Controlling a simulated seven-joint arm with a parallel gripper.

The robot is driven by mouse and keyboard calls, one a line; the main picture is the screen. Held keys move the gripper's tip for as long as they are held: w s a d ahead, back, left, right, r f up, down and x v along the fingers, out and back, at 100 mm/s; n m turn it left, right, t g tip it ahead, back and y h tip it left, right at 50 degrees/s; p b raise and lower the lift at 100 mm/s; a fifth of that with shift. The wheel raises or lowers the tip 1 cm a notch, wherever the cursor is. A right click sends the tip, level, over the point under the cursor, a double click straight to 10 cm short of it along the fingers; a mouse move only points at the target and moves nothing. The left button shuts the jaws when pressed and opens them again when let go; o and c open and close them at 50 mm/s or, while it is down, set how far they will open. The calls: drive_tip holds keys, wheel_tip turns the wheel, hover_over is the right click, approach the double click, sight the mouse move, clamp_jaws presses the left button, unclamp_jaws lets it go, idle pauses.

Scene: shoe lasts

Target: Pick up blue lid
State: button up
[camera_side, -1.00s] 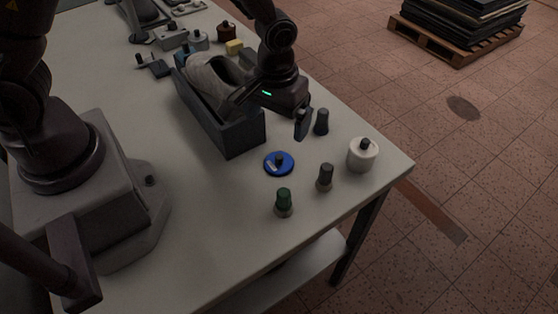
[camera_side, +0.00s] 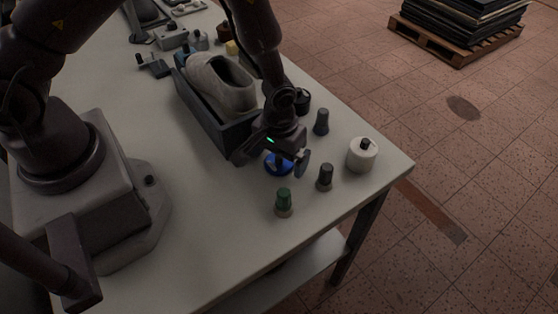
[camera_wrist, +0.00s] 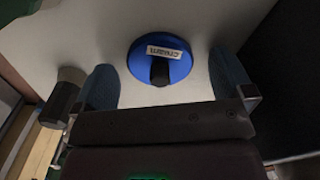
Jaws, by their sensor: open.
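The blue lid (camera_side: 271,166) lies flat on the table, partly hidden behind my gripper in the side view. In the wrist view the blue lid (camera_wrist: 176,66) shows as a round disc with a dark knob and a white label. My gripper (camera_side: 274,160) is above the lid, fingers pointing down. In the wrist view my gripper (camera_wrist: 166,88) is open, with one finger on each side of the lid's knob and nothing held. The exact height of the fingertips over the lid is hard to tell.
A green-topped bottle (camera_side: 284,203), a dark-topped bottle (camera_side: 325,177), another dark bottle (camera_side: 321,123) and a white jar (camera_side: 361,156) stand close by. The table's front area is clear.

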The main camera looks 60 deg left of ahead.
drive_tip(key=c, duration=1)
drive_tip(key=shift+r, duration=0.15)
